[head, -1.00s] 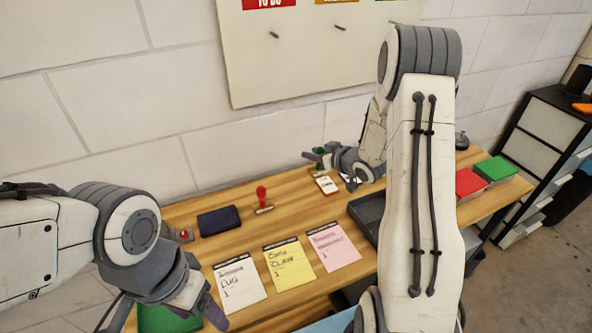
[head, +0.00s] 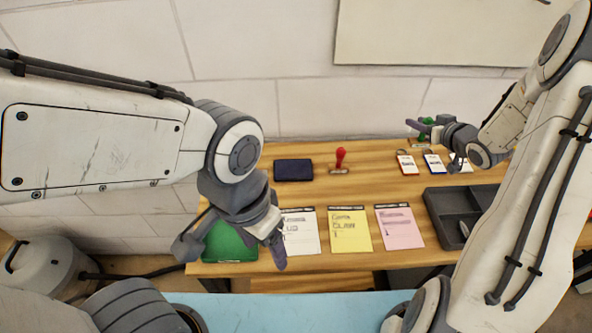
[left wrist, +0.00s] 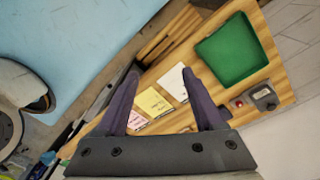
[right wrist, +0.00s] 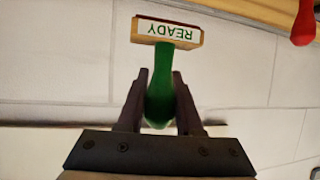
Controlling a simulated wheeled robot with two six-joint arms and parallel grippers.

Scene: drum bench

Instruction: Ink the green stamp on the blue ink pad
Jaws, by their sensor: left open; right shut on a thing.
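The blue ink pad (head: 293,170) lies dark and flat at the back of the bench, left of the red-handled stamp. The green stamp (right wrist: 162,68) has a green handle and a wooden block marked READY, upside down in the right wrist view. My right gripper (head: 424,130) is shut on its handle near the back wall, well to the right of the pad. Whether the block touches the bench cannot be told. My left gripper (left wrist: 158,82) is open and empty, over the front left of the bench, near the green tray.
A red stamp (head: 340,160) stands between pad and right gripper. Tags (head: 407,165) lie below the right gripper. White, yellow (head: 349,232) and pink (head: 399,228) notes lie along the front. A dark divided tray (head: 450,222) sits right, a green tray (head: 228,243) left.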

